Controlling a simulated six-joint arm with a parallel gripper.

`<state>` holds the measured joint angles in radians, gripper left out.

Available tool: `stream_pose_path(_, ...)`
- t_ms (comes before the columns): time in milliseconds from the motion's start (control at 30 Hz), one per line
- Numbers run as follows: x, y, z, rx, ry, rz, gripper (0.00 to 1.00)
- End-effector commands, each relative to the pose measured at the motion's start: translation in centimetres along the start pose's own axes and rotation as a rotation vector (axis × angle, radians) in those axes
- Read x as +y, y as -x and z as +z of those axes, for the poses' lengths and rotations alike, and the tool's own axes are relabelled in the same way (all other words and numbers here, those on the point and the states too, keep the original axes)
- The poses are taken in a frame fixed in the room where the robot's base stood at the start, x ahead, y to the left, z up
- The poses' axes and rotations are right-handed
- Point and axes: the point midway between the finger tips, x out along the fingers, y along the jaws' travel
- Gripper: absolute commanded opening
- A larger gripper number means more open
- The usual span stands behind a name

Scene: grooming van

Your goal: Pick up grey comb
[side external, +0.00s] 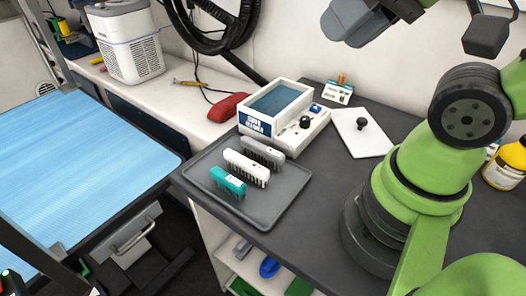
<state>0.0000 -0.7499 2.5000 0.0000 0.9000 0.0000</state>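The grey comb (264,151) lies on the dark tray (283,197), at the back of a row of three combs. A white comb (246,168) lies just in front of it, and a teal comb (228,182) is in front of that. The grey comb's teeth point down in the picture, and its lower edge is partly hidden behind the white comb. A grey part at the end of my arm, seemingly my gripper (352,22), is at the top edge, high above and well apart from the combs. Its fingers cannot be made out.
A white box with a blue top (268,124) stands close behind the tray. A white board with a black knob (362,131) lies to the right. A red pouch (228,107) is behind left. A blue-topped table (75,165) is at left. The tray's right side is bare.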

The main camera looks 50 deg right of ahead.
Motion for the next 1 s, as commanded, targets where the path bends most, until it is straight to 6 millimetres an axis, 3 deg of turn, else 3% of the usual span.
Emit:
stream_pose_path(300, 0.0, -0.2, -0.2, -0.008, 0.003, 0.006, 0.34)
stream_pose_path(467, 0.1, -2.0, -1.8, -0.07, 0.031, 0.058, 0.34)
stream_pose_path(733, 1.6, -9.6, -5.2, -0.263, 0.145, 0.186, 0.34)
stream_pose_path(1000, 4.7, -19.1, -4.9, -0.469, 0.267, 0.264, 0.34)
